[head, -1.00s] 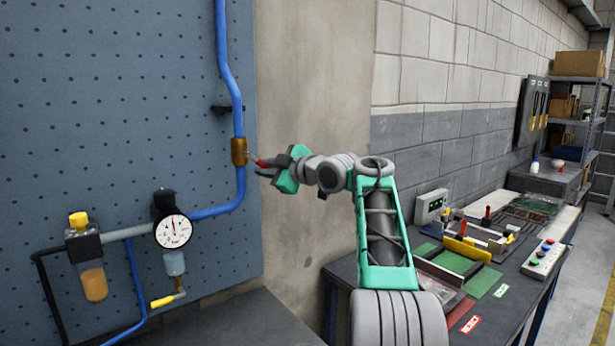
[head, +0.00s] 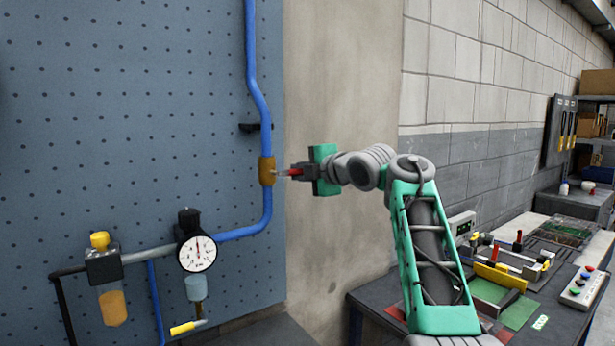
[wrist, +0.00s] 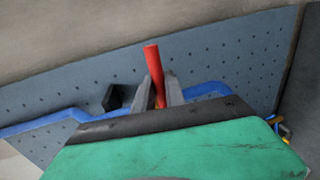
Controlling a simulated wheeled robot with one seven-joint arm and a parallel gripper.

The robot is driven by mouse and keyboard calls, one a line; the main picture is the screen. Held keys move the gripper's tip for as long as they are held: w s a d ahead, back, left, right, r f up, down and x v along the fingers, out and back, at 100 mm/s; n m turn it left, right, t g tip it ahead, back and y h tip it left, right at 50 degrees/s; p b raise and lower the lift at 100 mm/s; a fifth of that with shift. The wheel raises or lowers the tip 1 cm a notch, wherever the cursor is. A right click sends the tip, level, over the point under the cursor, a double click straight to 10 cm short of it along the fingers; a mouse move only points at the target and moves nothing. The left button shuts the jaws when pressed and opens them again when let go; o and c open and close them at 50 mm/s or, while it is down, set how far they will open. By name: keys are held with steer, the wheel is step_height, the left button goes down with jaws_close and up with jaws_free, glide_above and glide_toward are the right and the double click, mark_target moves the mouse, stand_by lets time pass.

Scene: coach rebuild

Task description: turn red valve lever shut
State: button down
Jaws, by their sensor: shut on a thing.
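The red valve lever (head: 295,172) sticks out to the right from the brass valve body (head: 266,171) on the blue pipe. It lies roughly level in the head view. My gripper (head: 297,171) is shut on the lever, with its fingers on either side of the red handle. In the wrist view the red lever (wrist: 154,75) stands up between the two grey fingertips (wrist: 160,90). The valve body is hidden there behind my gripper.
The blue pipe (head: 254,90) runs down the pegboard (head: 120,100) and bends left to a pressure gauge (head: 198,253). A black bracket (head: 250,128) sits just above the valve. A workbench (head: 375,318) with fixtures stands at the right.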

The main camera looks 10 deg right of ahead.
steer(key=shift+r, duration=0.2)
stand_by(0.3)
steer(key=c, duration=1.4)
jaws_free()
steer(key=shift+f, duration=0.1)
steer(key=b+v, duration=0.2)
steer(key=v, duration=0.5)
steer(key=shift+s+d, duration=0.1)
steer(key=shift+s, duration=0.2)
